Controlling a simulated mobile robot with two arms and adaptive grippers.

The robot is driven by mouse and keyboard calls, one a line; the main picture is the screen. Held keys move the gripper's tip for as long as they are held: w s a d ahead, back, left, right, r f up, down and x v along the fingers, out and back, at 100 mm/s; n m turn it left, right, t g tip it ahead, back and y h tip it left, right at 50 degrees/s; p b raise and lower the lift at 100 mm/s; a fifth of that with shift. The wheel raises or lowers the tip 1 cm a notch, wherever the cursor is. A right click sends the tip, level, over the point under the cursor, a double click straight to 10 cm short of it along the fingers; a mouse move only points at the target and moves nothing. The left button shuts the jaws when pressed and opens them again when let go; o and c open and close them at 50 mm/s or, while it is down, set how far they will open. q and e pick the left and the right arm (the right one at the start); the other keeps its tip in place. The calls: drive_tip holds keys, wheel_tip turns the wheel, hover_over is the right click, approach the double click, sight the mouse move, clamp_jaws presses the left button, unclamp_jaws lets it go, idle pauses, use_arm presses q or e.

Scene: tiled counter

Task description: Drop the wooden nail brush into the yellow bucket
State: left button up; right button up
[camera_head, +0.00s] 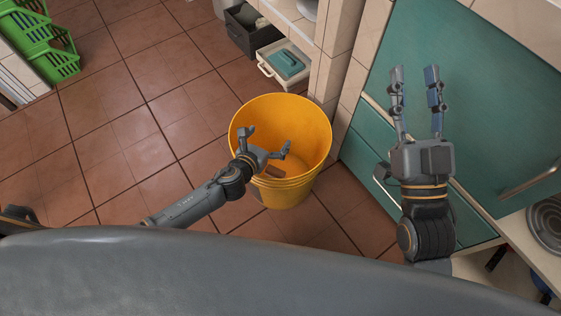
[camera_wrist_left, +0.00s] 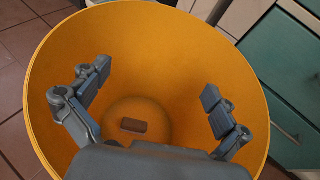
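The yellow bucket (camera_head: 312,125) stands on the tiled floor, and its inside fills much of the left wrist view (camera_wrist_left: 190,40). A small brown block that looks like the wooden nail brush (camera_wrist_left: 133,125) lies on the bucket's bottom. In the head view the brush (camera_head: 273,173) shows partly behind my left gripper. My left gripper (camera_head: 266,140) is over the bucket's opening with its fingers spread and nothing between them. My right gripper (camera_head: 414,75) is open and empty, above the teal cabinet front to the right of the bucket.
Teal cabinets and drawers (camera_head: 480,90) stand right of the bucket. A low shelf with a white tray (camera_head: 283,68) and a dark grey box (camera_head: 252,35) is behind it. A green crate (camera_head: 38,40) stands at far left. The tiled floor left of the bucket is clear.

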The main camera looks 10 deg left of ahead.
use_arm(q)
drive_tip(key=shift+s, duration=0.1)
drive_tip(key=v, duration=1.2)
